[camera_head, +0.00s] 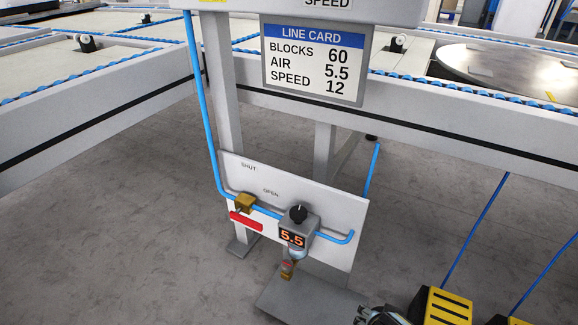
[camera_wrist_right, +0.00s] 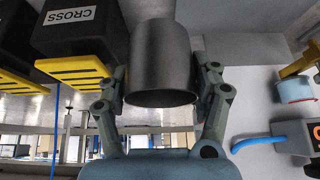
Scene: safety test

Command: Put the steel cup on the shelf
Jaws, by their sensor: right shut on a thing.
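The steel cup (camera_wrist_right: 162,62) is a dark grey metal cylinder, seen large in the right wrist view. My right gripper (camera_wrist_right: 162,82) is shut on it, with one finger on each side of its wall. In the head view only a small dark part of my right gripper (camera_head: 384,315) shows at the bottom edge, and I cannot make out the cup there. A flat grey plate (camera_head: 318,302) lies low below the white panel; I cannot tell whether it is the shelf. My left gripper is not in view.
A white panel (camera_head: 338,208) carries a brass valve with a red lever (camera_head: 246,221) and a regulator reading 5.5 (camera_head: 293,238). Blue hoses run along it. A yellow and black box (camera_head: 440,306) stands close right of my gripper. Conveyor frames (camera_head: 450,135) cross behind. Floor at left is clear.

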